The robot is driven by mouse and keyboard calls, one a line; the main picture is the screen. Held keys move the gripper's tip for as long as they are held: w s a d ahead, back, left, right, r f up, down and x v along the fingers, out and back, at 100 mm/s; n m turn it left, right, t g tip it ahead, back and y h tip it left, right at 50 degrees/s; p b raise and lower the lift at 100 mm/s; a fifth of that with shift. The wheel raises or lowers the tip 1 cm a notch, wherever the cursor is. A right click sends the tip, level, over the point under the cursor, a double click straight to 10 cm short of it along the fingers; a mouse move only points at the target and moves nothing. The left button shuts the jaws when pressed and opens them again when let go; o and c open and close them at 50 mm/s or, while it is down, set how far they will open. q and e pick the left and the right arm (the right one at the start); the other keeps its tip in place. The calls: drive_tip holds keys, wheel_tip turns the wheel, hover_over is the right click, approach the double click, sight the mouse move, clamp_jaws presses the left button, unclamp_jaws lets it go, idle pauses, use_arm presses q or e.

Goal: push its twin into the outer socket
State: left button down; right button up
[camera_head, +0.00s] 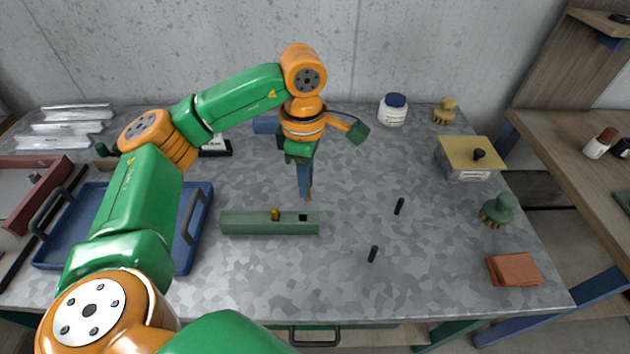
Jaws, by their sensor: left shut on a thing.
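A long green block (245,224) lies on the grey table in front of my left gripper. A brass-coloured peg (275,214) stands up from its top near the middle. A dark square socket (303,217) is open in the top near the block's right end. My left gripper (308,196) points down just behind and above that end, shut on a small brass-coloured piece that looks like a second peg. Most of this piece is hidden by the fingers. The piece appears apart from the socket, though its exact height is hard to tell. My right gripper is not in view.
Two short black cylinders, one farther back (399,206) and one nearer (373,254), stand right of the block. A blue tray (190,262) is at left. A yellow-lidded box (467,158), green brush (498,210) and brown cloths (514,269) lie right.

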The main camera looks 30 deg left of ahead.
use_arm(q)
drive_tip(key=f+b, duration=0.2)
drive_tip(key=f, duration=0.1)
drive_tip(key=a+f+b, duration=0.1)
drive_tip(key=f+b, duration=0.2)
drive_tip(key=shift+w+a+f, duration=0.15)
drive_tip(key=shift+a+f, duration=0.05)
drive_tip(key=shift+f, duration=0.15)
drive_tip(key=shift+f+b, duration=1.7)
drive_tip(key=shift+f, duration=0.1)
idle(1.3)
drive_tip(key=c, duration=0.8)
unclamp_jaws()
drive_tip(key=shift+r, duration=0.4)
wheel_tip(320, 180, up, 6)
drive_tip(key=shift+r+p, duration=0.25)
drive_tip(key=shift+p, duration=0.1)
